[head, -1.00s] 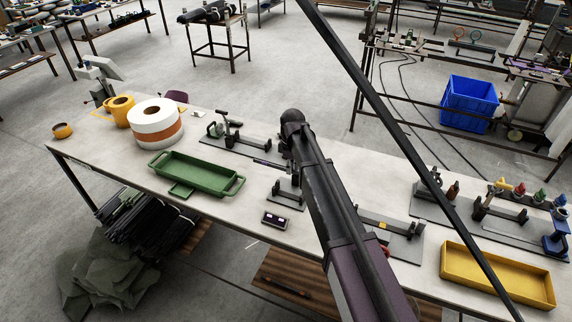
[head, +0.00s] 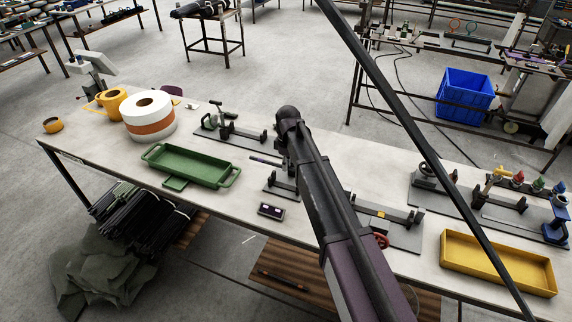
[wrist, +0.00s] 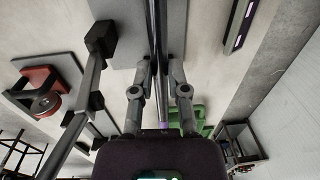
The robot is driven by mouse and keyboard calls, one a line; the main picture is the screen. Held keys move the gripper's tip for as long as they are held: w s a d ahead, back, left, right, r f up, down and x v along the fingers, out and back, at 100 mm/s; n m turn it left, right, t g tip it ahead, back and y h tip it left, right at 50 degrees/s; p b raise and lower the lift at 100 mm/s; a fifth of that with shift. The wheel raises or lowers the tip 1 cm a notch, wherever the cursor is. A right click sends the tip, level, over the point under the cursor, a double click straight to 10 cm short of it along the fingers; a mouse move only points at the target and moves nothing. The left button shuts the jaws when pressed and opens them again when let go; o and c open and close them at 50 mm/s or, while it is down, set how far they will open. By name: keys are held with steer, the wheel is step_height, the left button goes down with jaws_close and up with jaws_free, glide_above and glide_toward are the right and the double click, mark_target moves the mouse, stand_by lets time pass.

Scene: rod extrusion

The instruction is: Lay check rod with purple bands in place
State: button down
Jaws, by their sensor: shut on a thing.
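The check rod shows in the wrist view as a thin grey rod with a purple band (wrist: 164,125), running lengthwise between the fingers. My gripper (wrist: 157,68) is shut on it. In the head view a short dark rod end (head: 265,161) sticks out left of my arm, which hides the gripper and most of the rod. Below it a small grey stand (head: 281,184) is partly hidden by my arm. In the wrist view a grey plate (wrist: 121,45) lies under the rod. I cannot tell whether the rod touches any support.
A dark box with purple-lit windows (head: 271,211) lies near the bench front. A green tray (head: 190,166) is left, a yellow tray (head: 497,265) right. A fixture with a red handwheel (head: 381,240) stands right of my arm, and another fixture (head: 230,132) behind. A dark bar crosses the head view.

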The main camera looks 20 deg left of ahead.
steer(key=shift+f+b, duration=2.45)
steer(key=shift+f, duration=0.25)
steer(key=c, duration=0.6)
jaws_free()
steer(key=shift+o, duration=0.2)
step_height(320, 180, up, 9)
steer(key=p, duration=0.8)
steer(key=shift+f+p, duration=0.15)
steer(key=shift+p, duration=0.2)
